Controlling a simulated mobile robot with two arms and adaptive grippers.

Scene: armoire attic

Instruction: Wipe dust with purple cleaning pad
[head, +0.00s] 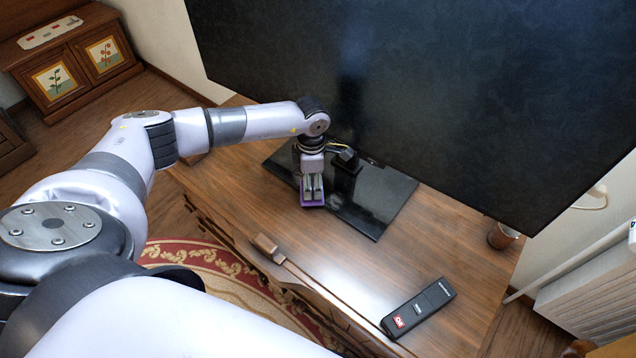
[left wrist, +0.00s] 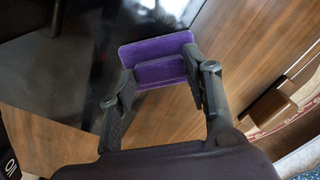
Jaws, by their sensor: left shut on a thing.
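The purple cleaning pad (left wrist: 148,50) is between the fingers of my left gripper (left wrist: 160,88) in the left wrist view. The gripper is shut on the pad's raised grip. In the head view, my left gripper (head: 313,188) points down at the wooden cabinet top, with the pad (head: 312,205) below its fingers, beside the TV's black stand base (head: 378,200). I cannot tell whether the pad touches the surface. No dust is clearly visible. My right gripper is not in view.
A large TV screen (head: 430,80) stands over the wooden cabinet (head: 340,255). A black remote (head: 418,307) lies near the front right of the top. A cup (head: 502,235) stands at the right end. A painted cabinet (head: 75,65) is far left.

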